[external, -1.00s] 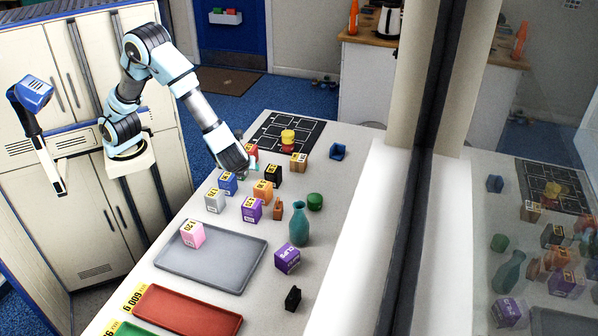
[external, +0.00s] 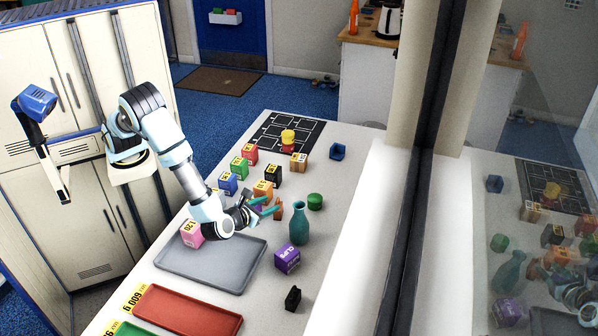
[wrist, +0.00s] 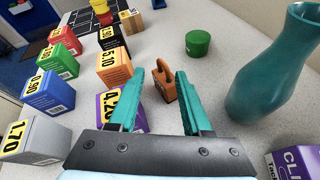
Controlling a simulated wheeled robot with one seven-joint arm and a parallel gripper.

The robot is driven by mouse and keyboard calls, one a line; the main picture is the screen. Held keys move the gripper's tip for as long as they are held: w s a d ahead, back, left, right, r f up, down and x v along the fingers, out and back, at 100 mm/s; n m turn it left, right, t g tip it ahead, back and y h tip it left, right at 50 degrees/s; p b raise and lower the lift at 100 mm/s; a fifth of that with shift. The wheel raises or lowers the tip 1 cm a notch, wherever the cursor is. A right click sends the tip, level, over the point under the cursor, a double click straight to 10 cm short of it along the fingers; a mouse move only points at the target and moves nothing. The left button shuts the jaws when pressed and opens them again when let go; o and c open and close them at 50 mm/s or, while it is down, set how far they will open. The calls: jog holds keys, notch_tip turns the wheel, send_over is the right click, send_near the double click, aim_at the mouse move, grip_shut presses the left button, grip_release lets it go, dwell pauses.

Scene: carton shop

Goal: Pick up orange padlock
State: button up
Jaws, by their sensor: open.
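The orange padlock (wrist: 165,84) stands upright on the table in the wrist view, between and beyond the two teal fingers of my gripper (wrist: 161,76). The fingers are apart, with nothing held between them. In the external view the padlock (external: 279,210) shows as a small brown-orange shape just off the fingertips of my gripper (external: 270,207). A purple box (wrist: 107,103) lies partly hidden behind the left finger.
A teal vase (external: 299,224) stands right of the padlock, with a green cylinder (external: 315,201) behind. Several numbered boxes, including an orange one (wrist: 115,67), stand to the left. A grey tray (external: 215,275) and a purple clips box (external: 288,258) are nearer the front.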

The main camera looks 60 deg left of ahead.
jog(key=p+x, duration=0.2)
jog(key=x, duration=0.3)
jog(key=shift+d, duration=0.1)
jog(key=shift+f, duration=0.1)
grip_shut()
dwell(1.1)
